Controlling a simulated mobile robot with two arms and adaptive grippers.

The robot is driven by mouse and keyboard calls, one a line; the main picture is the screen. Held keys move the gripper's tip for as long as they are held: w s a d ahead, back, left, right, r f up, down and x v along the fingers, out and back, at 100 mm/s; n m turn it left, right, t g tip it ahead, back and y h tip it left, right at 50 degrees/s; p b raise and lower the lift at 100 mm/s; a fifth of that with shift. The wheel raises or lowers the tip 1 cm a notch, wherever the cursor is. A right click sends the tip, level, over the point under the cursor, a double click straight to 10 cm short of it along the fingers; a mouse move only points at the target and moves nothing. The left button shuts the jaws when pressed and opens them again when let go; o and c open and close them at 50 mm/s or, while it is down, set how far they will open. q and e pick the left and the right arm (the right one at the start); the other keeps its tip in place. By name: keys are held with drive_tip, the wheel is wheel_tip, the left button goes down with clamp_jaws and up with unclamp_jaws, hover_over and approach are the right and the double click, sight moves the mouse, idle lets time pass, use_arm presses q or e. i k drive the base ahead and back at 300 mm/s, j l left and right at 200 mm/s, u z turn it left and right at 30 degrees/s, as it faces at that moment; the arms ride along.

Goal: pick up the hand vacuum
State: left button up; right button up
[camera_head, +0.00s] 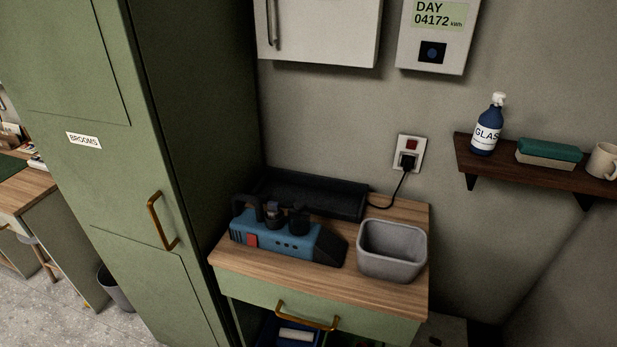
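The hand vacuum (278,239) lies on the wooden top of a small green cabinet. It has a blue body with a red patch, a black handle at its left end and a dark nozzle pointing right. Two dark knob-like shapes stand on top of its body. Its far side is hidden. Neither of my grippers is in view, and nothing is seen touching the vacuum.
A black tray-like base (318,194) lies behind the vacuum, near a cord running to a wall socket (409,153). A grey bin (392,249) stands close right of the nozzle. A tall green broom cupboard (205,150) rises at left. A shelf (535,171) hangs at right.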

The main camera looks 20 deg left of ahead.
sight(320, 246)
drive_tip(key=j, duration=0.75)
drive_tip(key=i+j+z, duration=0.1)
drive_tip(key=j, duration=0.7)
